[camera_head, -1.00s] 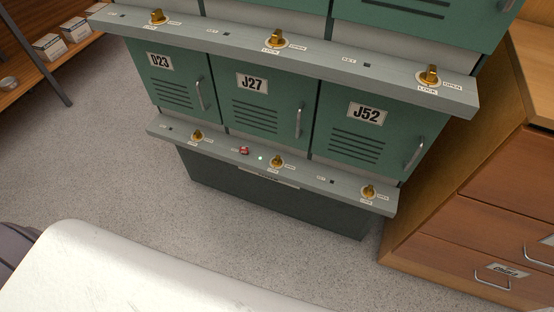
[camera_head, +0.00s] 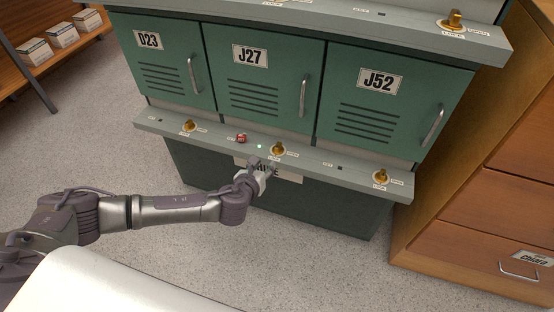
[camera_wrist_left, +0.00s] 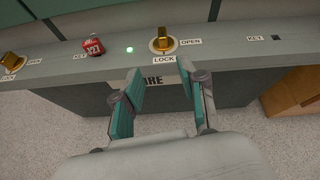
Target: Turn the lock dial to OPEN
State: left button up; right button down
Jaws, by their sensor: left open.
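The brass lock dial (camera_head: 278,149) sits on the grey ledge (camera_head: 210,140) under locker J27 (camera_head: 268,90). In the left wrist view the dial (camera_wrist_left: 162,41) shows a LOCK label (camera_wrist_left: 164,59) below it and an OPEN label (camera_wrist_left: 190,42) to its right. Its knob stands toward the far side, pointing at neither label clearly. A red tag marked X27 (camera_wrist_left: 93,46) is at the KEY slot left of it, and a green light (camera_wrist_left: 129,50) glows between them. My left gripper (camera_head: 256,164) is open and empty, just in front of and below the dial, apart from it. My right gripper is out of view.
Similar dials sit left (camera_head: 189,126) and right (camera_head: 381,177) on the same ledge. Lockers D23 (camera_head: 165,65) and J52 (camera_head: 385,105) flank J27. A wooden drawer cabinet (camera_head: 490,200) stands at the right. Open floor lies in front.

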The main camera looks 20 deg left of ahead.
pick_arm(q)
jog(key=r+m, duration=0.2)
jog(key=b, duration=0.2)
send_near(277, 147)
jog(key=x, duration=0.4)
jog(key=shift+t, duration=0.4)
jog(key=b+x, duration=0.2)
jog(key=x, duration=0.3)
jog(key=shift+w+f, duration=0.3)
jog(key=shift+f, duration=0.05)
jog(key=shift+w+f, duration=0.1)
jog(key=shift+w, duration=0.35)
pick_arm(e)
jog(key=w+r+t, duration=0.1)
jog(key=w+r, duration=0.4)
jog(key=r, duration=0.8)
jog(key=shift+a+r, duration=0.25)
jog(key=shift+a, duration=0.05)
pick_arm(q)
jog(key=shift+c, duration=0.2)
grip_shut()
